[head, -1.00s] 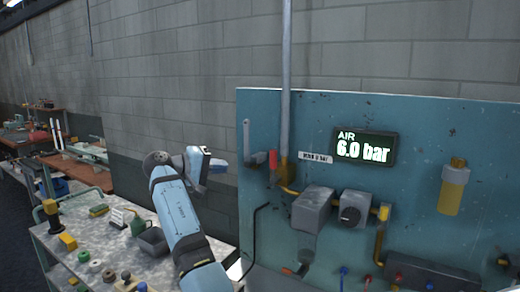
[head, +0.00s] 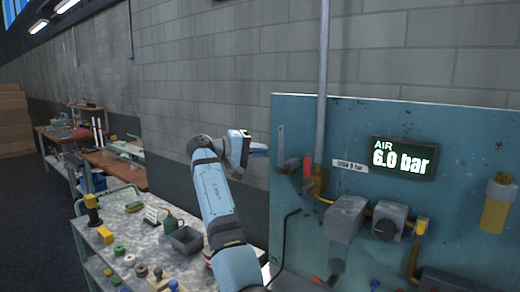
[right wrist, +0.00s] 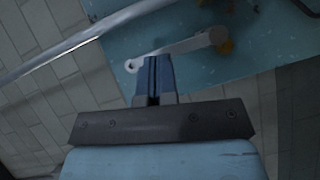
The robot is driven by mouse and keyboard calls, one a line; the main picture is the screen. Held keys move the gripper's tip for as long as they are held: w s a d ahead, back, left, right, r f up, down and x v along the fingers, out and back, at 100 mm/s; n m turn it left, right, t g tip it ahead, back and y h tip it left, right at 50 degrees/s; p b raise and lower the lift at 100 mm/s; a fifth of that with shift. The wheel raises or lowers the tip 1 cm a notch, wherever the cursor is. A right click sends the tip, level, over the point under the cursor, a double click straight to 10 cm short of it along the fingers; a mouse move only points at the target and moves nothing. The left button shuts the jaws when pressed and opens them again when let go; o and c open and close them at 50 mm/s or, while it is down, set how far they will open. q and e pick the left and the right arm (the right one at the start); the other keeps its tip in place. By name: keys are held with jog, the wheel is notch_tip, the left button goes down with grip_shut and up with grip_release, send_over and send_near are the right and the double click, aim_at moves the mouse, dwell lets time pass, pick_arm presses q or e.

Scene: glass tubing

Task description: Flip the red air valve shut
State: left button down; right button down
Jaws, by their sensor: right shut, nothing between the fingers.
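The red valve handle (head: 307,167) stands upright on the blue panel, beside the brass fitting at the foot of a grey pipe. The display (head: 404,158) reads AIR 6.0 bar. My right gripper (head: 262,151) is just left of the panel's edge, close to a grey bracket (head: 281,150) and a little left of the handle. In the right wrist view its fingers (right wrist: 154,72) are together and empty. A pale bar (right wrist: 180,48) with a round end lies just beyond the fingertips there; I cannot tell whether they touch. The red handle is not clearly seen there. My left gripper is out of view.
The blue panel (head: 300,110) carries the grey pipe (head: 323,60), regulator boxes (head: 345,217) and a yellow filter (head: 496,203). A cart (head: 140,222) with small parts stands at lower left, below my right arm. Space above the gripper is clear.

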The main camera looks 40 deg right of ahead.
aim_at(280, 150)
jog(key=p+x, duration=0.1)
jog(key=x, duration=0.5)
jog(key=shift+r+p, duration=0.1)
jog(key=shift+p, duration=0.2)
jog(key=s+d, duration=0.1)
jog(key=s, duration=0.1)
jog(key=s+d+f+p, duration=0.1)
jog(key=shift+s+d, duration=0.2)
jog(key=shift+s, duration=0.15)
jog(key=shift+f, duration=0.1)
jog(key=shift+d, duration=0.15)
